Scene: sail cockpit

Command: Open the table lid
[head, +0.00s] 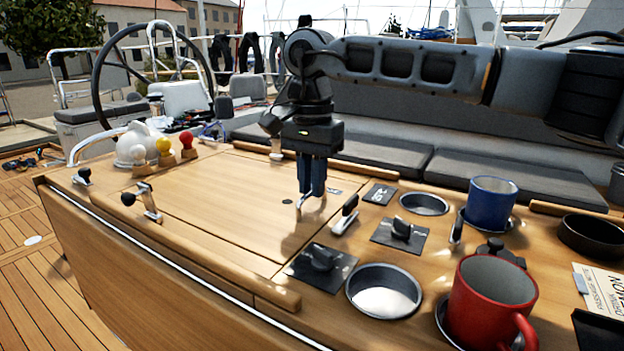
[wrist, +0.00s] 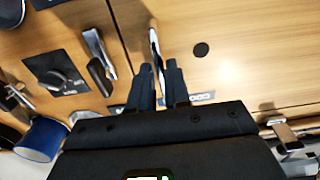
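The table lid (head: 225,195) is a flat wooden panel set level with the table top; it looks closed, with thin seams around it. It also shows in the wrist view (wrist: 245,45), with a small dark round spot on it. A slim metal handle (head: 300,203) stands near the lid's right side. My gripper (head: 312,190) points straight down over it. In the wrist view, the handle (wrist: 154,38) runs between the two dark fingers (wrist: 160,66), which are close together and appear shut on it. Actual finger contact is partly hidden.
A metal lever (head: 346,215), black knobs and steel cup holders (head: 384,290) are right of the lid. A red mug (head: 490,305) and blue mug (head: 491,203) stand farther right. A grey bench lies behind.

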